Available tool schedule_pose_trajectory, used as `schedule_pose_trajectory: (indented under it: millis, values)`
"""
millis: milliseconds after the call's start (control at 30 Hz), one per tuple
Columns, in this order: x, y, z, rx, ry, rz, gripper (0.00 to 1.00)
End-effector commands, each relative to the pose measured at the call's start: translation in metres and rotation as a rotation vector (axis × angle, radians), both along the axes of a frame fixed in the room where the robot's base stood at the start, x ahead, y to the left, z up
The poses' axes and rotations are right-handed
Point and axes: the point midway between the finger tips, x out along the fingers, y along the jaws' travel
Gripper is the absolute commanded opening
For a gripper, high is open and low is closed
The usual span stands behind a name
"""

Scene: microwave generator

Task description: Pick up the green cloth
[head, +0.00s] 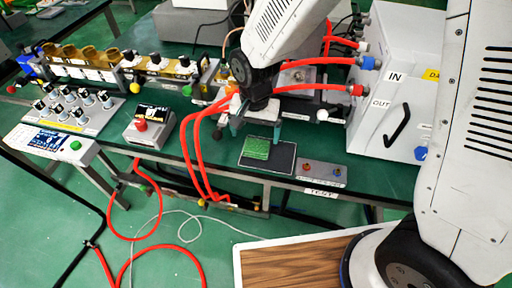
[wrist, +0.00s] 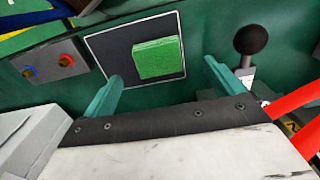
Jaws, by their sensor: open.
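The green cloth (head: 257,149) is a small folded square lying on a dark pad with a light border (head: 281,158) near the front edge of the green table. In the wrist view the cloth (wrist: 157,58) lies on the pad (wrist: 112,50), beyond and between my fingertips. My gripper (head: 256,130) is open and empty, above and just behind the cloth in the head view. Its two teal fingers show in the wrist view (wrist: 161,72), apart from each other. I cannot tell the exact height above the cloth.
A grey box with two knobs (head: 322,173) sits right of the pad. A white cabinet (head: 400,90) with hoses stands behind it. Red hoses (head: 190,150) hang left of the cloth. A black ball knob (wrist: 251,38) is near one finger.

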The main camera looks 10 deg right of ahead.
Motion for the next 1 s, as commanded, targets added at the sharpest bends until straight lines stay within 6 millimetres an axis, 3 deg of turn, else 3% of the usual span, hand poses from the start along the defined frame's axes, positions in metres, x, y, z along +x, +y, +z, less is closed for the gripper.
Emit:
schedule_pose_trajectory:
  millis: [400,700,867,1000]
  values:
    - [0.002,-0.005,-0.055,-0.001,0.003,0.001,0.94]
    - [0.002,-0.005,-0.059,0.001,-0.001,0.001,0.94]
    - [0.002,-0.005,-0.059,0.000,0.000,0.001,0.49]
    - [0.002,-0.005,-0.059,0.000,0.000,0.001,0.46]
